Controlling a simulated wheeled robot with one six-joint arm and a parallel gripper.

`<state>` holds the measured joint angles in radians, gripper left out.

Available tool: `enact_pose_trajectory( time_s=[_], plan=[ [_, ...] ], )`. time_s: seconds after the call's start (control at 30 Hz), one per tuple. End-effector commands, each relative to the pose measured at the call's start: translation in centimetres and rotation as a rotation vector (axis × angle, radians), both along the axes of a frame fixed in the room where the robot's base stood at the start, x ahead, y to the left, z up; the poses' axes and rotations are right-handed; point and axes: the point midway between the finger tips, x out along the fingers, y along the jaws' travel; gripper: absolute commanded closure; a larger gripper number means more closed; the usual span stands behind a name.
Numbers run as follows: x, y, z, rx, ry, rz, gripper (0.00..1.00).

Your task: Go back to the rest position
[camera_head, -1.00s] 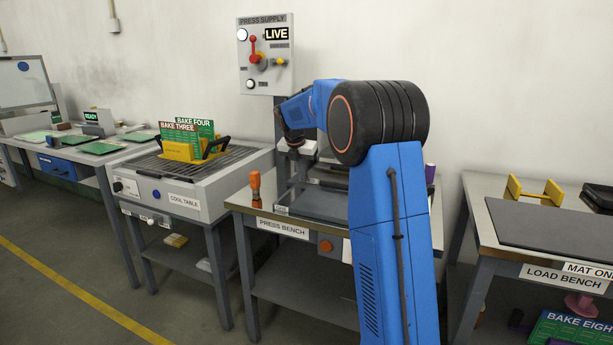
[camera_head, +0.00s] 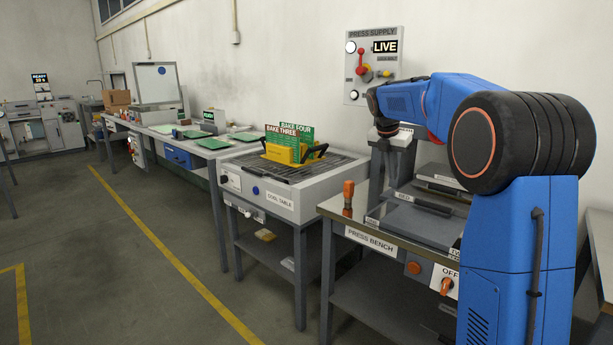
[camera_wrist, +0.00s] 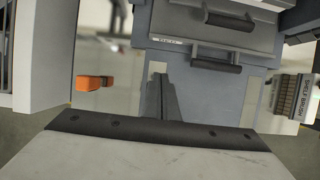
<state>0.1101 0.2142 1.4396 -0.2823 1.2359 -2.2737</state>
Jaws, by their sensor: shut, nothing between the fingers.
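My blue arm stands at the right in the head view, bent over the press bench (camera_head: 372,238). The end of the arm points down beside the press (camera_head: 440,205). In the wrist view my gripper (camera_wrist: 160,82) is shut and empty, with its fingers together. It is in front of the grey press (camera_wrist: 200,55) with its dark handles; I cannot tell the exact gap.
The cool table (camera_head: 285,200) carries a yellow rack (camera_head: 283,153) with green and red boards. The press supply panel (camera_head: 373,65) on the wall reads LIVE. A long bench (camera_head: 160,128) runs to the far left. The floor with yellow lines at the left is clear.

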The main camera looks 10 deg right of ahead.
Motion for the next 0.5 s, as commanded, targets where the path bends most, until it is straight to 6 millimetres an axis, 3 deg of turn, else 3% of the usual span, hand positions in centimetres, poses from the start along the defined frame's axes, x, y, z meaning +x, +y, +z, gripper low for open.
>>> enact_pose_trajectory(
  time_s=[0.17, 0.5],
  plan=[
    [-2.9, 1.2, 0.7, 0.043, -0.048, -0.105, 1.00],
    [-13.8, 5.2, 1.0, 0.223, -0.201, -0.528, 1.00]
  ],
)
